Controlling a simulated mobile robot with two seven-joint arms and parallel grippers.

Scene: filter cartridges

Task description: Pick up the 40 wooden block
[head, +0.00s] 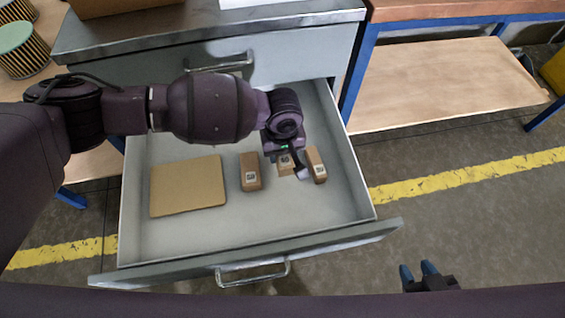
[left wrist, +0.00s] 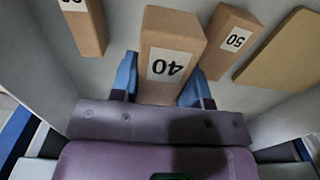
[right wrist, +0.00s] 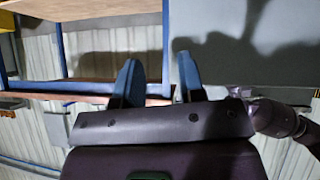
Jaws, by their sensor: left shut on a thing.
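The wooden block labelled 40 (left wrist: 172,35) stands between the two blue fingers of my left gripper (left wrist: 160,82) in the left wrist view, and the fingers are shut on its sides. In the head view this block (head: 285,164) is partly covered by my left gripper, inside the open drawer (head: 300,226). I cannot tell whether it touches the drawer floor. My right gripper (head: 417,272) is outside the drawer, at the lower right. Its fingers stand apart with nothing between them in the right wrist view (right wrist: 158,75).
The block labelled 50 (head: 250,171) stands left of the 40 block, with a flat brown board (head: 187,187) beyond it. Another block (head: 316,165), its label cut off in the left wrist view, is close on the right. The drawer's front floor is clear.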

